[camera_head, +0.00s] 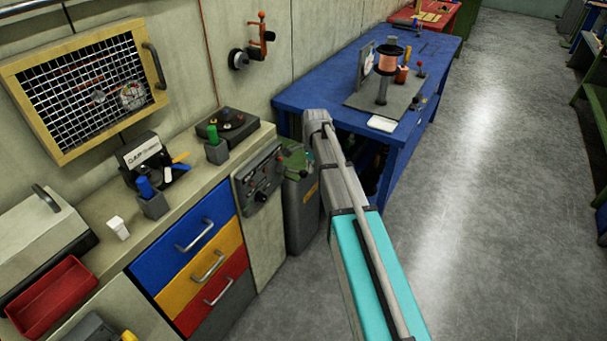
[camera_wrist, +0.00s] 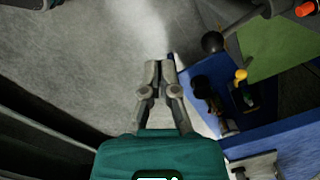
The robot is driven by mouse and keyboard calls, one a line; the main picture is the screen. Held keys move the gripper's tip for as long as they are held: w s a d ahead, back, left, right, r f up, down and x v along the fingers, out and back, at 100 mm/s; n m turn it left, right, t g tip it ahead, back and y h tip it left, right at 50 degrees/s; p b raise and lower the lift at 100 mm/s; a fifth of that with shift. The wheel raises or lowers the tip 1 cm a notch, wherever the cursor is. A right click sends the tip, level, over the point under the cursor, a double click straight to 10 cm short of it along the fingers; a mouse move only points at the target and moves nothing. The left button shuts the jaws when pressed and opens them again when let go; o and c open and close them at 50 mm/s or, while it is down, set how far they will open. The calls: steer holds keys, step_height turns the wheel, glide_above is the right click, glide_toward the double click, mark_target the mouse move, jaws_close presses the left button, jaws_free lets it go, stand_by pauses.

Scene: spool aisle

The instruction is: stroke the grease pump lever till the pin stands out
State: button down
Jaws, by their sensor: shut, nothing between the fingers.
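My gripper (camera_wrist: 160,68) shows in the wrist view with its fingers close together, shut and empty, above the grey floor. In the head view it is hidden behind my arm. To the right of the fingers in the wrist view, a grey lever (camera_wrist: 243,22) with a black ball end (camera_wrist: 212,42) sticks out over a green surface (camera_wrist: 280,42). The fingers are apart from it. An orange-red knob (camera_wrist: 306,8) shows at the corner. In the head view, a grey drum-like body (camera_head: 301,215) with a green top (camera_head: 297,160) stands beside the counter. I cannot make out the pin.
A blue bench (camera_head: 300,92) with a spool stand (camera_head: 383,90) is beyond my arm. A counter with coloured drawers (camera_head: 205,255) and a grey control panel (camera_head: 262,180) lines the left. A red-orange fitting (camera_head: 262,40) is on the wall. The aisle floor (camera_head: 480,200) is clear.

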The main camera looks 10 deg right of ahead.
steer(key=s+a+r+n+p, duration=0.1)
steer(key=s+n, duration=1.1)
steer(key=s, duration=0.8)
steer(key=shift+r+h, duration=0.15)
steer(key=shift+h, duration=0.15)
steer(key=shift+a, duration=0.1)
steer(key=shift+w, duration=0.15)
steer(key=shift+w+d+f+m+y+b, duration=0.15)
steer(key=shift+w+d+f+m+b, duration=0.15)
steer(key=shift+w+m, duration=3.4)
steer(key=shift+w+d+f+m+y+b, duration=0.3)
steer(key=shift+w+m, duration=1.6)
steer(key=shift+w, duration=3.6)
steer(key=shift+w+d+f+m+y+b, duration=0.1)
steer(key=shift+w+d+f+m+b, duration=0.2)
steer(key=shift+w+m, duration=3.4)
steer(key=shift+w+n, duration=0.9)
